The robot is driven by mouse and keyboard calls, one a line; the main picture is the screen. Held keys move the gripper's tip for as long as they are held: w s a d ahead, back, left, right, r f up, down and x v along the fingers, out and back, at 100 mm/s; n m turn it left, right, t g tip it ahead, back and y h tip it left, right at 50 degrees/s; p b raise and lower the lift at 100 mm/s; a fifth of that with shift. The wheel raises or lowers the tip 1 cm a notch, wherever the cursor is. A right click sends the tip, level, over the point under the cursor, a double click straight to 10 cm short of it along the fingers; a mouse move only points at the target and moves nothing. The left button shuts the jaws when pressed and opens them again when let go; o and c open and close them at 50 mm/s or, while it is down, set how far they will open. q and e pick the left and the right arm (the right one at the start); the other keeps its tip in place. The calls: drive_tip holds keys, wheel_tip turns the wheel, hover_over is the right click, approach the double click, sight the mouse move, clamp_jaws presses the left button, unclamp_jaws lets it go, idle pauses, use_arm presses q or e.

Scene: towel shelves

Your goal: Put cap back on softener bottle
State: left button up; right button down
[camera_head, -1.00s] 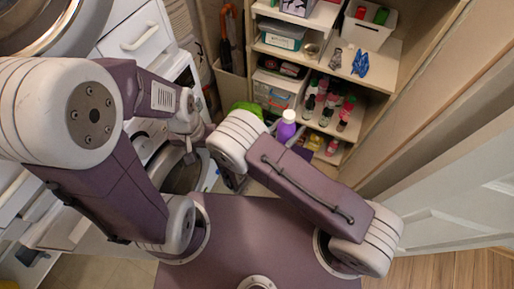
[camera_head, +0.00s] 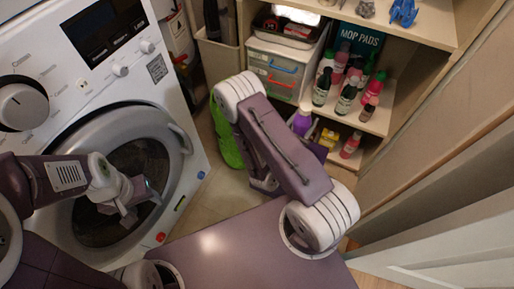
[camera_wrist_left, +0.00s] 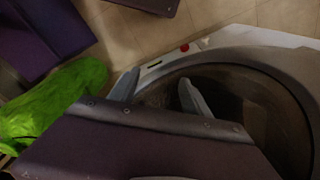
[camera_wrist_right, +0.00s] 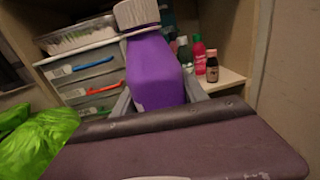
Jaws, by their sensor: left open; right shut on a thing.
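The softener bottle is purple with a white ribbed cap (camera_wrist_right: 138,14) at its top. In the right wrist view the bottle (camera_wrist_right: 152,72) stands nearly upright between the fingers of my right gripper (camera_wrist_right: 158,96), which is shut on its body. The cap appears seated on the neck, though its top is cut off by the frame. In the head view part of the bottle (camera_head: 302,123) shows beside my right arm, which hides the right gripper. My left gripper (camera_head: 143,198) is open and empty in front of the washing machine door; its parted fingers also show in the left wrist view (camera_wrist_left: 158,88).
The washing machine (camera_head: 72,95) stands at the left. Shelves at the back right hold several small bottles (camera_head: 346,98) and stacked drawers (camera_head: 277,72). A green bag (camera_head: 226,138) lies on the floor between them. A white door (camera_head: 445,235) stands at the right.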

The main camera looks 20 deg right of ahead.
idle(0.3)
drive_tip(key=w+a+f+b, duration=0.5)
drive_tip(key=w+f+b, duration=0.1)
drive_tip(key=w, duration=0.4)
drive_tip(key=shift+w+a+f, duration=0.15)
drive_tip(key=shift+w+f, duration=0.05)
drive_tip(key=shift+f, duration=0.3)
drive_tip(key=shift+f, duration=0.1)
